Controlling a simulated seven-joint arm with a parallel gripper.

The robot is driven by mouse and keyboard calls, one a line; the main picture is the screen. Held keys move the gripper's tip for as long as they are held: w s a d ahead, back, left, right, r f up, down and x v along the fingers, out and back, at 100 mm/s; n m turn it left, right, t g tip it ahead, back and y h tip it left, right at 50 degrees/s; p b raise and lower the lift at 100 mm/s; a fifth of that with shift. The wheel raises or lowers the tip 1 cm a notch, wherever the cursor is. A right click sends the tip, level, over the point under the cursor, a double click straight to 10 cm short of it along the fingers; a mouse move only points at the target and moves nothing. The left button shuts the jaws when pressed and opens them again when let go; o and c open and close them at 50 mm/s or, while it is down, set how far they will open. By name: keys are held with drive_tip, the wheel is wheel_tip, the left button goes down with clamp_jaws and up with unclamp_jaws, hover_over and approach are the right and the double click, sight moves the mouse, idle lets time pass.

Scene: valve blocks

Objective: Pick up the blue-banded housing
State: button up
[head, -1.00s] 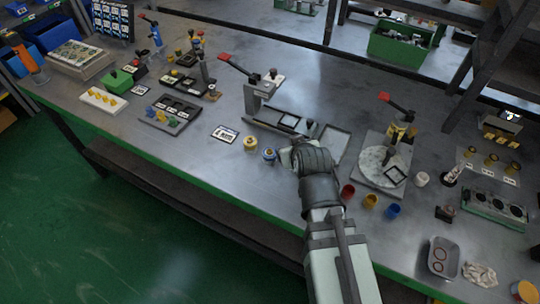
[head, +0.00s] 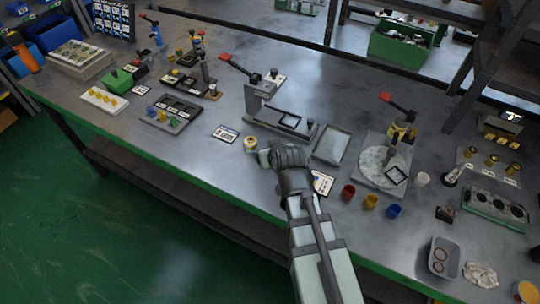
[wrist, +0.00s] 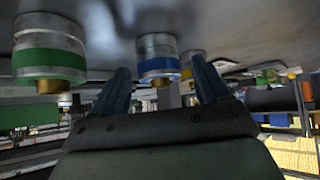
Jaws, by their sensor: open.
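The blue-banded housing (wrist: 157,64) is a metal cylinder with a blue band and a brass end. In the wrist view, where the bench appears at the top, it shows between the two dark fingers. My gripper (wrist: 160,72) is open; no finger visibly touches the housing, and I cannot tell how far it is between them. A green-banded housing (wrist: 50,55) stands to the left in the wrist view. A yellow-banded one (wrist: 187,68) is partly hidden behind the right finger. In the head view my gripper (head: 264,157) covers the blue-banded housing, beside the yellow-banded one.
A label card (head: 225,134) lies left of the yellow-banded housing. A red-handled clamp fixture (head: 262,98) stands behind, with an empty grey tray (head: 332,145) to its right. Red, yellow and blue cups (head: 370,201) stand right of my arm. The bench's front edge is close below.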

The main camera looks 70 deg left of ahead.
drive_tip(key=shift+a+f, duration=0.2)
drive_tip(key=shift+f, duration=0.05)
drive_tip(key=shift+c, duration=0.2)
drive_tip(key=c, duration=1.1)
drive_tip(key=shift+c, duration=0.2)
drive_tip(key=shift+r, duration=0.15)
